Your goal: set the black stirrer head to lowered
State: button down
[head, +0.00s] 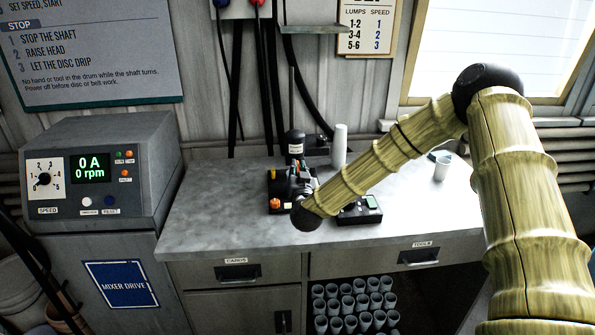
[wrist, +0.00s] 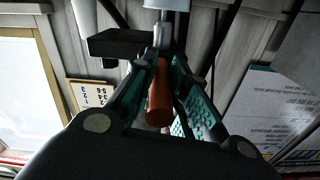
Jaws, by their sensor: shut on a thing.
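The black stirrer head (head: 295,137) with a small white label stands on the grey bench in the head view, with a thin upright rod above it. Below it is a black base (head: 276,190) with an orange knob at its front. My gripper (head: 301,184) is in front of the stirrer and hides part of it. In the wrist view my gripper (wrist: 160,80) is shut on an orange handle (wrist: 159,98), with a finger on each side of it. How the handle joins the stirrer is hidden.
A small black device (head: 360,211) is close on the right, and a cup (head: 442,168) is farther right. The mixer drive box (head: 100,170) stands left. The bench's left part (head: 215,210) is clear.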

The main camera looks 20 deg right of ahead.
jog(key=c, duration=1.4)
grip_release()
jog(key=shift+s+f, duration=0.2)
jog(key=shift+f, duration=0.35)
jog(key=shift+o, duration=0.2)
jog(key=v, duration=1.1)
jog(key=shift+s+r, duration=0.25)
jog(key=shift+r, duration=0.15)
jog(key=shift+a, duration=0.1)
